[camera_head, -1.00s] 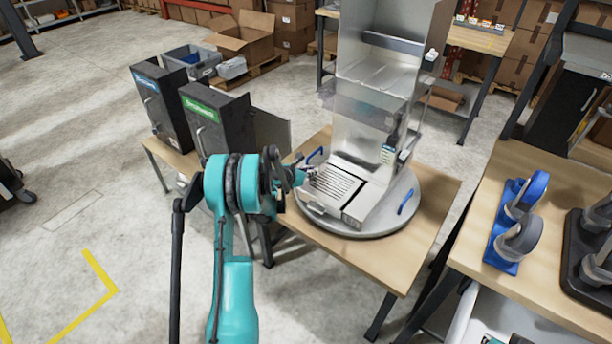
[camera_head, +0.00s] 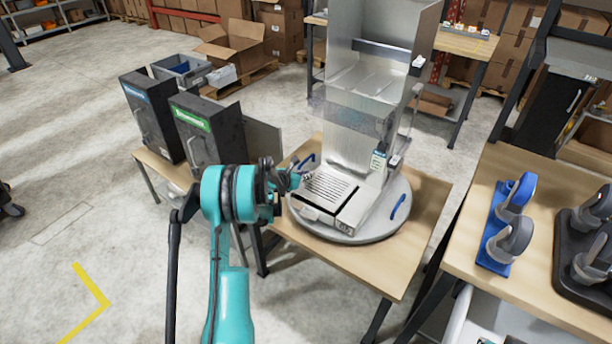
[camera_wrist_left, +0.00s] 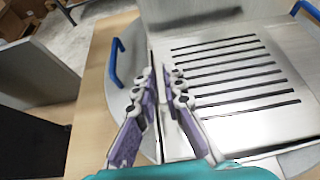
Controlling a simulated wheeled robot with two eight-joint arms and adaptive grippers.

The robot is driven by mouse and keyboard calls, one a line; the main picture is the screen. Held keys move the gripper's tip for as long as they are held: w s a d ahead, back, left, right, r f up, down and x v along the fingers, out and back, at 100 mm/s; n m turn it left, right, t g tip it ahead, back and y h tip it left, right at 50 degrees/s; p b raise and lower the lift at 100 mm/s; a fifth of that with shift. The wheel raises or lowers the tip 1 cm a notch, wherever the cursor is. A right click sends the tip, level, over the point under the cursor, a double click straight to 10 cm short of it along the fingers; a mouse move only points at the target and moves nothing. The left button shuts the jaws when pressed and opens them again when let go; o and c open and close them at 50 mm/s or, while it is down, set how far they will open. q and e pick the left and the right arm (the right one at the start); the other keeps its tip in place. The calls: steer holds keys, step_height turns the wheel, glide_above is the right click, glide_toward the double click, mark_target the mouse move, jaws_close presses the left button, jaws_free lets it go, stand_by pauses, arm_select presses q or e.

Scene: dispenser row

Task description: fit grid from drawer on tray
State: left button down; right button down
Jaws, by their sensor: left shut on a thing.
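The grid (camera_head: 330,187) is a pale metal plate with several dark parallel slots. It lies level on the tray (camera_head: 352,217) at the foot of the tall metal dispenser; I cannot tell whether it is fully seated. In the left wrist view the slotted grid (camera_wrist_left: 235,75) fills the right half. My left gripper (camera_head: 300,179) is at the grid's left side. In the left wrist view its purple-padded fingers (camera_wrist_left: 162,98) are shut on the grid's left edge. My right gripper is not in view.
The tray and dispenser (camera_head: 365,125) stand on a round turntable (camera_head: 383,226) with blue handles, on a wooden table (camera_head: 428,200). Two black boxes (camera_head: 205,140) with coloured labels stand to the left, one with an open door panel (camera_head: 263,142). Blue holders (camera_head: 495,240) are on the right table.

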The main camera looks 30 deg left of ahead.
arm_select(q)
steer(key=shift+f, duration=0.7)
steer(key=c, duration=1.5)
jaws_free()
steer(key=shift+c, duration=0.2)
steer(key=v, duration=1.2)
steer(key=s+d+r+m+g, duration=0.2)
steer(key=s+d+r+m, duration=0.25)
steer(key=d+m, duration=0.4)
steer(key=s+d+r+m+g, duration=0.1)
steer(key=s+d+r+m, duration=0.2)
steer(key=d+r+m, duration=0.55)
steer(key=s+d+m, duration=0.4)
steer(key=s+m, duration=0.2)
steer(key=s+d+f+m+g, duration=0.1)
steer(key=s+d+m, duration=0.2)
steer(key=s+m, duration=0.3)
steer(key=s+d+f+m+g+y, duration=0.1)
steer(key=s+d+m, duration=0.3)
steer(key=s+m, duration=0.2)
steer(key=s, duration=0.2)
steer(key=shift+s+d, duration=0.25)
steer(key=shift+d, duration=0.05)
